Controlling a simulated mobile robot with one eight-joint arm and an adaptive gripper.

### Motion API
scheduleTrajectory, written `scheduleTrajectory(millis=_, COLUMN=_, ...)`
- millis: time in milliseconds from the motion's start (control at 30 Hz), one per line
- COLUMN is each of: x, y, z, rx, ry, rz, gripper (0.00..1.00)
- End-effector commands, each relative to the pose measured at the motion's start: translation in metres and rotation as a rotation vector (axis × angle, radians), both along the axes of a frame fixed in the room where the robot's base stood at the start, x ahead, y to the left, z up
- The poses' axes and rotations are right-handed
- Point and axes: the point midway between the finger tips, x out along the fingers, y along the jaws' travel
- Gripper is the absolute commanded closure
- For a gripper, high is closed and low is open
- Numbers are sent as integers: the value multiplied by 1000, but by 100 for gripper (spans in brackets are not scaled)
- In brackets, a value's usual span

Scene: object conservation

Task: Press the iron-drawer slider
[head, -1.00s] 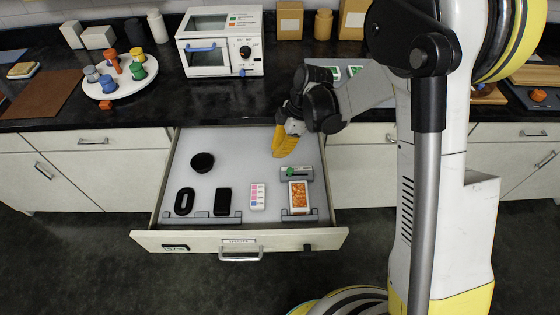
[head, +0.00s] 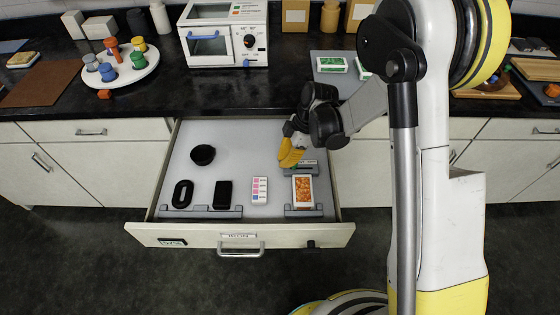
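The open drawer (head: 165,232) has a front label that seems to read "IRON". Inside, at the right, a grey slider fixture (head: 311,167) stands behind an orange-patterned card (head: 303,190). The fixture's green knob, seen earlier, is now hidden behind my gripper. My gripper (head: 290,159) has yellow fingers that point down over the fixture's left end. The fingers look close together, but their gap is not clear. I cannot tell whether they touch the fixture. A small dark part (head: 311,244) sits on the drawer front at the right.
In the drawer are a black round cup (head: 203,155), a black oval ring (head: 182,194), a black block (head: 223,194) and a white card with coloured squares (head: 260,190). A white oven (head: 225,40) and a round tray (head: 120,76) stand on the counter.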

Motion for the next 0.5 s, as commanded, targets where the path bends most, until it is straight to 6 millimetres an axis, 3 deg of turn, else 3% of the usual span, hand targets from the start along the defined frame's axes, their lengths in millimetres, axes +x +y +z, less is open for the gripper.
scheduleTrajectory(millis=233, x=0, y=-2, z=0, rx=0, ry=0, rz=-1, gripper=100)
scheduleTrajectory(millis=500, x=-1, y=-47, z=-1, rx=0, ry=0, rz=-4, gripper=100)
